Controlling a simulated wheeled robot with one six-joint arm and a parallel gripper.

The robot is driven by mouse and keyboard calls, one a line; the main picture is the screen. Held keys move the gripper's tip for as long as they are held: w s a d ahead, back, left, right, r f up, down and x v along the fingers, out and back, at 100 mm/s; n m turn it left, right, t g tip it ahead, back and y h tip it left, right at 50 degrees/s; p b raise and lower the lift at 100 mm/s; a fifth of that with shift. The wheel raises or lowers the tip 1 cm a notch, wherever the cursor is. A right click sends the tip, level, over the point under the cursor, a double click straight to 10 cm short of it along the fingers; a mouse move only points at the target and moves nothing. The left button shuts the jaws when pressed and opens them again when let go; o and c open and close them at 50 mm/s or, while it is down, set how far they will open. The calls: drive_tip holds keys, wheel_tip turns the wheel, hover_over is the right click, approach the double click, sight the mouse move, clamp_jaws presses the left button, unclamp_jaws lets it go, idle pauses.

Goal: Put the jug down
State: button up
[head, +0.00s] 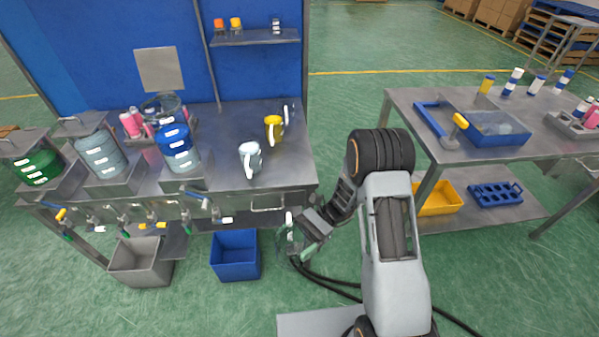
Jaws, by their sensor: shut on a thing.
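My gripper (297,235) is in front of the bench's right end, below the level of its top. It is shut on a small pale thing (289,229), which looks like the jug. The fingers and the wrist partly hide it, and its contents cannot be made out. A white jug (250,160) stands upright on the metal bench top (225,130), with a yellow jug (273,129) behind it. Another pale jug (287,115) stands at the back right of the bench.
Coloured containers, green (36,166), grey (100,152) and blue (175,146), line the bench's left, with taps along its front. A grey bin (140,262) and a blue bin (235,255) stand below. A second table (450,105) at right holds a blue tray (497,130).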

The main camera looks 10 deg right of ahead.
drive_tip(key=s+d+f+n+g+h+b, duration=0.2)
drive_tip(key=d+f+n+g+h+b, duration=0.35)
drive_tip(key=n+h, duration=0.95)
drive_tip(key=w+d+n+t+h+b, duration=0.2)
drive_tip(key=w+d+n+t+h, duration=0.6)
drive_tip(key=h, duration=0.8)
drive_tip(key=w+r+n+t+h+b, duration=0.25)
drive_tip(key=w+r+n+t, duration=0.25)
drive_tip(key=w+n+t, duration=0.45)
drive_tip(key=w+a+r+n+t+y+b, duration=0.3)
drive_tip(key=w+a+r+n+t+y, duration=0.2)
drive_tip(key=w+r+t, duration=0.5)
drive_tip(key=shift+a, duration=1.25)
drive_tip(key=shift+w, duration=0.15)
